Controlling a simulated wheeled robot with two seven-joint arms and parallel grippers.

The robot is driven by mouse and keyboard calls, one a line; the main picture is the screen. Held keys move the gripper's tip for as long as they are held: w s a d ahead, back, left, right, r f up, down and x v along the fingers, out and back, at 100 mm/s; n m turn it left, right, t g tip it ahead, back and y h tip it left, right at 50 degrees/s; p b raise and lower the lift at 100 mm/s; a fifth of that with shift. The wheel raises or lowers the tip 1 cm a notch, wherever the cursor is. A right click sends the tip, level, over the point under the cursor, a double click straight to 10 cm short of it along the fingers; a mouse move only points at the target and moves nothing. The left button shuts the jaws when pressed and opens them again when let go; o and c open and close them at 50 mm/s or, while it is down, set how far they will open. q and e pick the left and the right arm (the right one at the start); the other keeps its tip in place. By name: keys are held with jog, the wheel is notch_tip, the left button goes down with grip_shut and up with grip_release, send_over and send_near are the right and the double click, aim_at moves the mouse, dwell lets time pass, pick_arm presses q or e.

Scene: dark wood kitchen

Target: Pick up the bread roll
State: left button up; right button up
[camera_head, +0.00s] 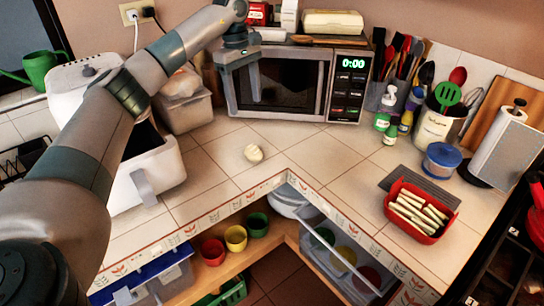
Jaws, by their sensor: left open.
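The bread roll (253,153) is a small, pale, round lump. It lies alone on the tiled counter (215,165), left of the inner corner of the counter edge. My left gripper (241,100) is open and empty, with its fingers pointing down. It hangs in front of the microwave, above and behind the bread roll in the picture, apart from it. My left arm comes in from the left and covers part of the white appliance. My right gripper is not in view.
The microwave (290,82) stands behind. A white fryer-like appliance (160,175) stands at left, beside a plastic container (185,108). A red basket (412,222) of pale sticks stands at right. The counter around the bread roll is clear. Colored bowls (236,238) sit on the shelf below.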

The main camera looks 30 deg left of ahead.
pick_arm(q)
jog(key=p, duration=0.3)
send_near(252, 148)
jog(key=f, duration=0.1)
jog(key=f+p, duration=0.1)
jog(key=f, duration=0.1)
jog(key=shift+d+f, duration=0.2)
jog(key=shift+f, duration=0.05)
jog(key=shift+f+p, duration=0.3)
jog(key=shift+f, duration=0.25)
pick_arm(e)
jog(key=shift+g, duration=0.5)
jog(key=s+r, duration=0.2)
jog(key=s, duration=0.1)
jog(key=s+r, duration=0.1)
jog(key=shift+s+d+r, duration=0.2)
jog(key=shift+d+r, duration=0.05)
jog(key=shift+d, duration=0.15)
